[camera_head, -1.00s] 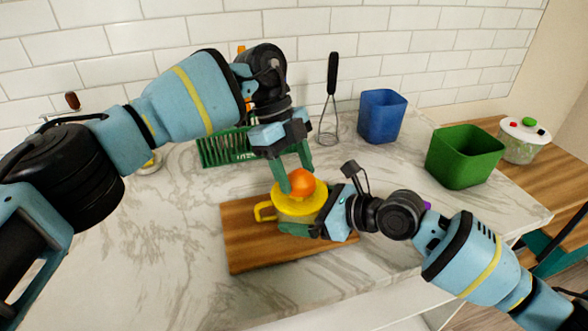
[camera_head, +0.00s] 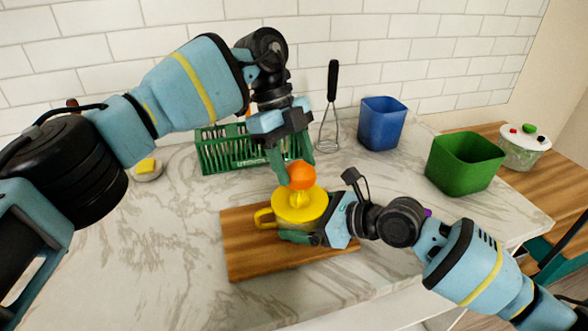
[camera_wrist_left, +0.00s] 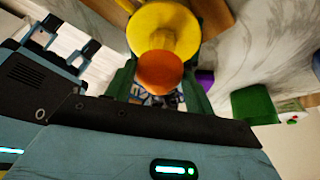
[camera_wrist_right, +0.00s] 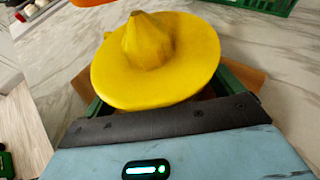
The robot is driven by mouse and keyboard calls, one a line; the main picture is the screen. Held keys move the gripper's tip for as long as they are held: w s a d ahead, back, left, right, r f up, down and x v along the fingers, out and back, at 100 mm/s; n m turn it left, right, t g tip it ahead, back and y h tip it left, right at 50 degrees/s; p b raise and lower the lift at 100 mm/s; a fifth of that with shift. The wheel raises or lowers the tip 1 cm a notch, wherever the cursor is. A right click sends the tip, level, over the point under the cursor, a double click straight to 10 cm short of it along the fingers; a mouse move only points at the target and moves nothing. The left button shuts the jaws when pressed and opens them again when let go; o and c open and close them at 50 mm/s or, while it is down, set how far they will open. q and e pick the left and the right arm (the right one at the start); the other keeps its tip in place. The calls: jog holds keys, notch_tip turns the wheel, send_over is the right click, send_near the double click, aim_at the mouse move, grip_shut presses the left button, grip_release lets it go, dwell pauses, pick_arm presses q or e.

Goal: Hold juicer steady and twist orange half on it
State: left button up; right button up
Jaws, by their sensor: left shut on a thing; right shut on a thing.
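The yellow juicer (camera_head: 314,207) stands upright on the wooden cutting board (camera_head: 248,261), its handle to the left. Its ridged cone is bare in the right wrist view (camera_wrist_right: 148,45). My right gripper (camera_head: 302,238) is shut on the juicer low at its front right side. My left gripper (camera_head: 290,168) points down from above and is shut on the orange half (camera_head: 301,175). The orange half is just above the cone in the head view; the left wrist view also shows it (camera_wrist_left: 160,72) between the green fingers, over the juicer.
A green dish rack (camera_head: 222,157) and a whisk (camera_head: 330,120) are behind the board. A blue bin (camera_head: 382,124) and a green bin (camera_head: 462,163) stand at the right. The marble counter left of the board is clear.

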pick_arm(q)
jog(key=shift+r, duration=2.25)
pick_arm(e)
jog(key=o, duration=0.7)
jog(key=v, duration=1.2)
